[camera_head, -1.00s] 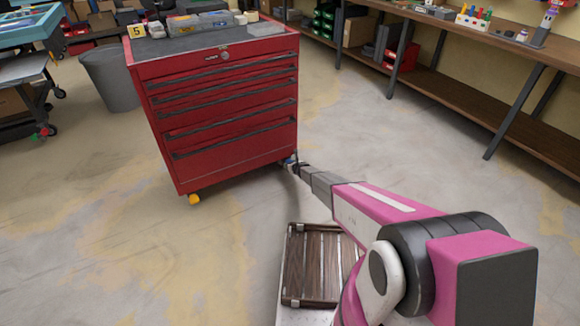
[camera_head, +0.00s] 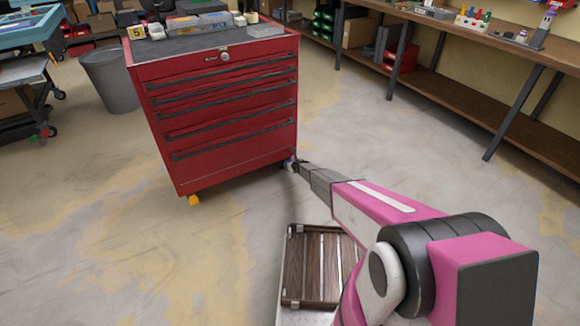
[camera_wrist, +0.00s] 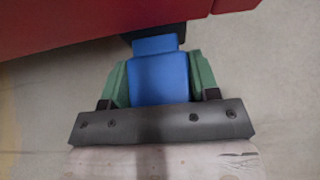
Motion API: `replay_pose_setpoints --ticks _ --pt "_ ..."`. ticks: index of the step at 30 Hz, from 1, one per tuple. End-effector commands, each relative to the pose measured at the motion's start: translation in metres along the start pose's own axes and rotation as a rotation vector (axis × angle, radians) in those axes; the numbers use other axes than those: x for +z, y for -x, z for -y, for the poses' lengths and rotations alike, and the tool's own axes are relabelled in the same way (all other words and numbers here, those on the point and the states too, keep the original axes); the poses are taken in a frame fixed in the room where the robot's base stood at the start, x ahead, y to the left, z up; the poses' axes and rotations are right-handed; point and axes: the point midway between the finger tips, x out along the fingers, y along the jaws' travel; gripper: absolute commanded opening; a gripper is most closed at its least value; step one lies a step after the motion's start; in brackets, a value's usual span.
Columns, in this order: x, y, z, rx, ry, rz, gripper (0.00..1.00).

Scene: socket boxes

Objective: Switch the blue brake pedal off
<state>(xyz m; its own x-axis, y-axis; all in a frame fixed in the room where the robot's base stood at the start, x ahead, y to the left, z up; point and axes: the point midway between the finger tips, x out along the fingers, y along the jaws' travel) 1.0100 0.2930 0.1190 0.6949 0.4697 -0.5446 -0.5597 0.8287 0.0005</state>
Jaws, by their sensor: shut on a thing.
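The blue brake pedal (camera_wrist: 160,78) is in the middle of the wrist view, just below the underside of the red tool cabinet (camera_head: 225,115). My gripper (camera_wrist: 159,70) has a green finger on each side of the pedal and is shut on it. In the head view my gripper (camera_head: 294,165) is low at the cabinet's front right bottom corner. The pedal is very small there and mostly hidden by the gripper. The caster behind the pedal is mostly hidden in the wrist view.
A yellow caster (camera_head: 194,200) is under the cabinet's front left corner. A grey bin (camera_head: 110,80) stands left of the cabinet. A long workbench (camera_head: 480,60) runs along the right wall. The floor in front of the cabinet is clear.

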Motion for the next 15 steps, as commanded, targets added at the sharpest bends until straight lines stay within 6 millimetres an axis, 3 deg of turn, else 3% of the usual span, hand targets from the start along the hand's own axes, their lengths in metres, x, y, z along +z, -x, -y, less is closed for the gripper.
replay_pose_setpoints --ticks 4,5,6,7,15 --pt "-0.0002 0.0 0.0007 -0.002 0.0 0.0 0.13" --pt "-0.0002 0.0 0.0007 -0.002 0.0 0.0 0.62" --pt "-0.0003 0.0 0.0006 -0.002 0.0 0.0 0.75" --pt "-0.0002 0.0 0.0006 -0.002 0.0 0.0 0.81" --pt "-0.0002 0.0003 0.0002 -0.001 0.0 0.0 0.81"
